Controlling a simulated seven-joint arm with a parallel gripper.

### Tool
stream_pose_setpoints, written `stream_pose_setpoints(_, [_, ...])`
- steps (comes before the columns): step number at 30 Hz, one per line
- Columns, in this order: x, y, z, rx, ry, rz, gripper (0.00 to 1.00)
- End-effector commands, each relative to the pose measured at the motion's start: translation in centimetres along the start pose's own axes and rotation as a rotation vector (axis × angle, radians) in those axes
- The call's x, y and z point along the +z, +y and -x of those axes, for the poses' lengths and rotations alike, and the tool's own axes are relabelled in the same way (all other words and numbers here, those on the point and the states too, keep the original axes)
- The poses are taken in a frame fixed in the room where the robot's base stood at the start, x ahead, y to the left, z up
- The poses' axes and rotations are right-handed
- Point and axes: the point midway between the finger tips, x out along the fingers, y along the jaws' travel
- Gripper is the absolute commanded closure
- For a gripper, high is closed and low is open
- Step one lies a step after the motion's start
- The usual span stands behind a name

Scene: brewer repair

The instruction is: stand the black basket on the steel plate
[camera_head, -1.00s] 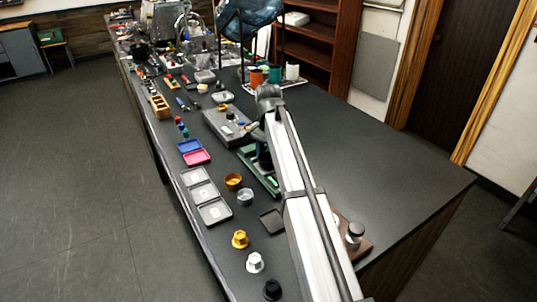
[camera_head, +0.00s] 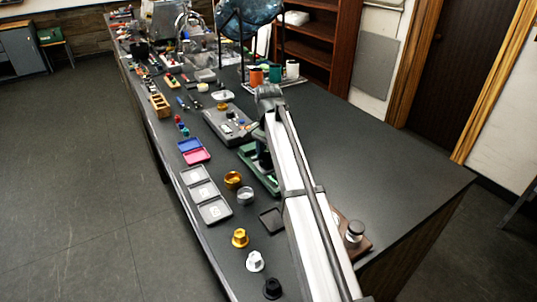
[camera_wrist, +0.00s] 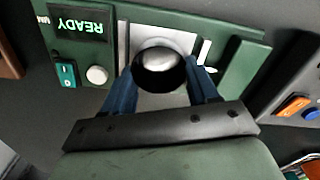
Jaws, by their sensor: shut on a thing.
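My gripper (camera_wrist: 163,84) has two blue fingers and is shut on a dark round cup, the black basket (camera_wrist: 160,76), in the wrist view. The basket is in front of the steel plate (camera_wrist: 136,36), a pale grey panel in the middle of the green machine (camera_wrist: 232,58). I cannot tell whether the basket touches the plate. In the head view the arm hides most of my gripper and the basket; the green machine (camera_head: 272,184) shows partly beside the arm.
The machine has a READY display (camera_wrist: 80,25), a teal switch (camera_wrist: 66,74) and a pale round button (camera_wrist: 97,75). A gold cup (camera_head: 233,179) and a silver cup (camera_head: 245,196) stand close to it.

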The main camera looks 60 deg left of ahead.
Motion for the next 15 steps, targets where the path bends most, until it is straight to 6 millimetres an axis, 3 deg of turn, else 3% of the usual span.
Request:
stream_pose_setpoints(4, [0.03,0.01,-0.12,0.000,-0.001,0.000,0.71])
stream_pose_setpoints(5, [0.03,0.01,-0.13,0.000,-0.001,0.000,0.40])
stream_pose_setpoints(15, [0.03,0.18,-0.19,0.004,-0.001,-0.001,0.11])
